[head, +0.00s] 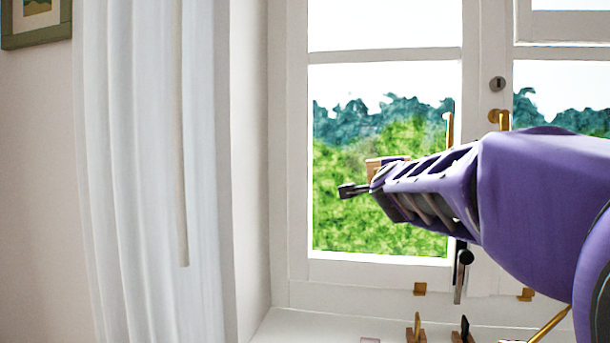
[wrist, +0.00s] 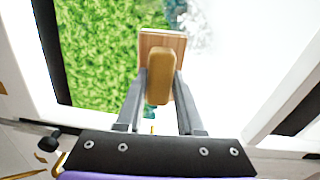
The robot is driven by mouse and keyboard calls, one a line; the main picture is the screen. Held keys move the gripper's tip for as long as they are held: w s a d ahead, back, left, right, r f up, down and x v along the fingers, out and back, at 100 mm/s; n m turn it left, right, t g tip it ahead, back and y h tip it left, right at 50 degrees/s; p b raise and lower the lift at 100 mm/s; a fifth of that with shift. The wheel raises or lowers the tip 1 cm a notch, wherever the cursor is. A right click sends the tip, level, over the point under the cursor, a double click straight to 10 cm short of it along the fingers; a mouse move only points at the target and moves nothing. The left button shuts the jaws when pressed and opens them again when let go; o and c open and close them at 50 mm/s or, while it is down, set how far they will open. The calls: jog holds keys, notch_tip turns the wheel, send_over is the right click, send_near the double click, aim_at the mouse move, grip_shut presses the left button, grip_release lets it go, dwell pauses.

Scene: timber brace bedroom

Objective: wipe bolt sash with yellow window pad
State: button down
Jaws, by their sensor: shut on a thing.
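The yellow window pad shows in the wrist view as a wooden block with a tan-yellow grip (wrist: 160,78). My gripper (wrist: 160,90) is shut on that grip, one finger on each side. In the head view my gripper (head: 356,188) is in front of the left window sash (head: 385,262), and a little of the wooden pad (head: 373,165) shows beside the fingers. The pad's wiping face is hidden, so I cannot tell if it touches the glass. A bolt with a black knob (head: 465,257) is at the sash's lower right. A pale grey patch (wrist: 198,35) shows beyond the pad.
Brass handles (head: 500,118) and a keyhole plate (head: 497,84) are on the window's middle frame. Small wooden-based items (head: 416,332) stand on the sill below. A white curtain (head: 135,180) hangs at the left. The space between curtain and gripper is clear.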

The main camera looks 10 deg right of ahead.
jog(key=w+a+p, duration=0.2)
jog(key=a+p, duration=0.2)
jog(key=a, duration=0.3)
dwell(0.5)
jog(key=shift+w+a+r+p, duration=0.65)
jog(key=shift+a+r+p, duration=0.8)
jog(key=shift+p, duration=0.5)
jog(key=shift+s+d+b, duration=1.7)
jog(key=shift+d+b, duration=1.2)
jog(key=shift+d, duration=2.1)
jog(key=w+a+r+p, duration=0.2)
jog(key=a+p, duration=0.4)
jog(key=a, duration=0.1)
jog(key=shift+w, duration=0.15)
jog(key=shift+a, duration=0.1)
